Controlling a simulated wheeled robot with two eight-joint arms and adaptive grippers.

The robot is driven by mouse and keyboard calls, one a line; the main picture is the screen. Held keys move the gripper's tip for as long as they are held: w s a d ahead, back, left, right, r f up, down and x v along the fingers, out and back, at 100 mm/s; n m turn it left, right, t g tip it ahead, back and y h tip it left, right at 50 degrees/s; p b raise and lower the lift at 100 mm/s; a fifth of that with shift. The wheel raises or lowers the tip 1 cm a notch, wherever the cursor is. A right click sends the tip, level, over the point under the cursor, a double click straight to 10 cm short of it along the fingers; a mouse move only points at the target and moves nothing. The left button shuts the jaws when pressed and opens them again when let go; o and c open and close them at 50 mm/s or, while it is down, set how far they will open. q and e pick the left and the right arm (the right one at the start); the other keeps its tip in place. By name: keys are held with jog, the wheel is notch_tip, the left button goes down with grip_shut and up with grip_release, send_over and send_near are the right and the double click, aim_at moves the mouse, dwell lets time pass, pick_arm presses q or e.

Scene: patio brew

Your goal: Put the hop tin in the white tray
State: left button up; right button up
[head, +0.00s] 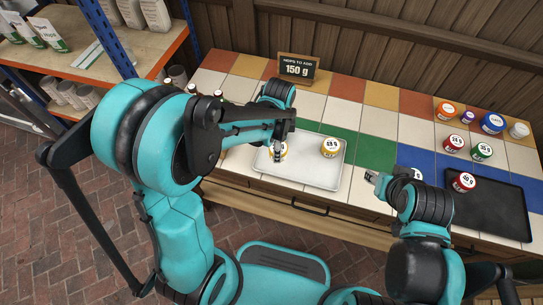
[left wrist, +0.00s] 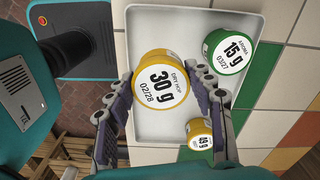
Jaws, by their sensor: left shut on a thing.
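My left gripper (head: 278,155) is shut on the yellow hop tin; in the left wrist view the tin (left wrist: 162,84) reads "30 g" and "Dry Hop", with a finger on each side. It is over the white tray (head: 307,178); I cannot tell whether it touches the tray floor. In the left wrist view, a green "15 g" aroma tin (left wrist: 229,51) and a smaller-looking yellow tin (left wrist: 199,134) also show at the tray (left wrist: 200,14). In the head view another tin (head: 330,147) stands in the tray's right part. My right gripper (head: 372,178) is apart from the tray, its opening unclear.
A black tray (head: 505,213) lies at the right, with a red tin (head: 463,182) at its left edge. Several tins stand behind it, among them a blue one (head: 492,123). A "150 g" sign (head: 297,69) stands at the back. A wooden shelf (head: 100,40) is at the left.

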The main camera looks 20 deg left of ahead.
aim_at(270, 155)
pick_arm(q)
jog(key=shift+w+a+f+b, duration=0.1)
jog(key=shift+a+f+b, duration=0.05)
jog(key=shift+a+f, duration=0.4)
jog(key=shift+a+f+b, duration=0.15)
jog(key=shift+a+f, duration=0.15)
jog(key=shift+a, duration=0.35)
jog(key=shift+f+b, duration=0.95)
jog(key=shift+f, duration=0.9)
jog(key=shift+f, duration=0.2)
jog(key=o, duration=1.2)
jog(key=shift+c, duration=0.2)
jog(key=shift+r, duration=0.1)
